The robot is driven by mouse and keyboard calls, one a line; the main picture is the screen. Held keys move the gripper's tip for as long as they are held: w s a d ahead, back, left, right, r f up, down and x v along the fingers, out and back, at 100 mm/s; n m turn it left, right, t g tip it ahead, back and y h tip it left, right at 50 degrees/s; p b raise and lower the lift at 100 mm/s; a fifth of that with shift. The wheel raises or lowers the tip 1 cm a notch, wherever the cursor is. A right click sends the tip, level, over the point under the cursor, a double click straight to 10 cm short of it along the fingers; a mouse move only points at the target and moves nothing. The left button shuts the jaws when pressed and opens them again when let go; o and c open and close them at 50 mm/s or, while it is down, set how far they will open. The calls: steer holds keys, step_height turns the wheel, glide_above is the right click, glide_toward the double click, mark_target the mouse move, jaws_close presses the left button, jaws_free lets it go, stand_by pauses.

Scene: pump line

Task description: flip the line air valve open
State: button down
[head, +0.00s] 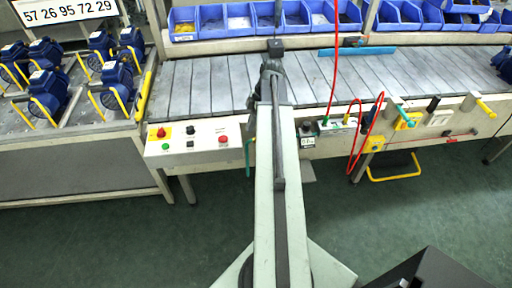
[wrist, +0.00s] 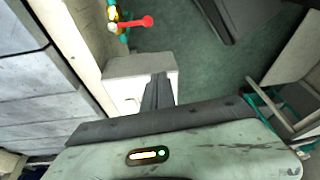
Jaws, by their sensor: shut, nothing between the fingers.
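A small valve with a red lever (wrist: 133,21) and brass fittings shows at the top of the wrist view. It sits on teal pipe beside the cream edge of the line, and its lever points right, across the pipe. My gripper (wrist: 158,92) is shut and empty, apart from the lever and below it in the picture. A white box (wrist: 140,78) shows behind the fingers. In the head view a teal pipe (head: 249,155) shows left of my arm. I cannot make out the red lever there, and my arm covers part of the line's front.
The slatted conveyor (head: 200,85) runs across the head view, with blue bins (head: 240,20) behind it. A button panel (head: 195,140) is at its front left. A red hose (head: 360,130) hangs right of my arm. Green floor (head: 110,235) is open in front.

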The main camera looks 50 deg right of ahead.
steer(key=shift+s+d+f+n, duration=0.1)
steer(key=shift+s+d+n, duration=0.4)
steer(key=shift+d, duration=0.35)
steer(key=b+x, duration=1.1)
steer(key=s+d, duration=0.1)
steer(key=s+d+p, duration=0.1)
steer(key=d, duration=0.1)
steer(key=shift+d, duration=0.3)
steer(key=shift+d, duration=0.1)
